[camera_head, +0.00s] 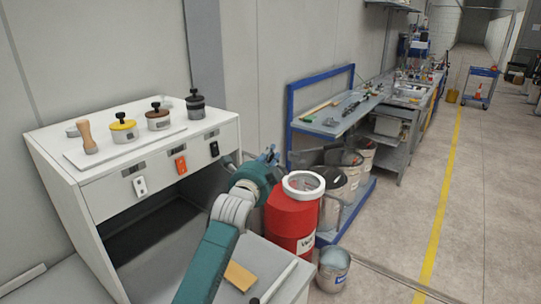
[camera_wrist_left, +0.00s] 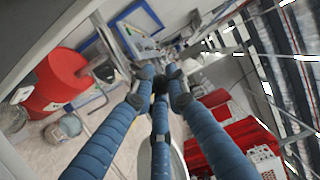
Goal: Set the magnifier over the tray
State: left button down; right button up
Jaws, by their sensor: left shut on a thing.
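My left gripper (camera_head: 269,155) reaches out past the white cabinet; in the left wrist view its blue fingers close together on something small and dark (camera_wrist_left: 159,86). What it holds is mostly hidden by the fingers. A white ring (camera_head: 303,174), possibly the magnifier's head, shows just right of the gripper, in front of or on top of the red drum; I cannot tell whether it touches either. A pale rounded shape (camera_wrist_left: 160,158) shows between the fingers in the wrist view. No tray can be made out for sure. My right gripper is not in view.
A red drum (camera_head: 290,218) stands beside the grey bench (camera_head: 262,254), which bears a tan block (camera_head: 240,276) and a white bar (camera_head: 280,281). The white cabinet (camera_head: 75,190) carries several knobbed stamps. A metal bucket (camera_head: 333,270) stands on the floor.

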pick_arm(q)
jog(key=shift+s+a+r+m+h, duration=0.4)
jog(key=shift+m+h, duration=0.2)
jog(key=shift+h, duration=0.2)
jog(key=shift+s+a+f+m+g+h, duration=0.1)
jog(key=shift+s+a+m+g+h, duration=0.2)
jog(key=shift+h, duration=0.25)
jog(key=shift+s+a+m+g+h, duration=0.2)
jog(key=shift+m+g+h, duration=0.2)
jog(key=shift+h, duration=0.15)
jog(key=c, duration=2)
grip_release()
jog(key=v, duration=1.2)
jog(key=shift+s+a, duration=0.15)
jog(key=shift+s, duration=0.05)
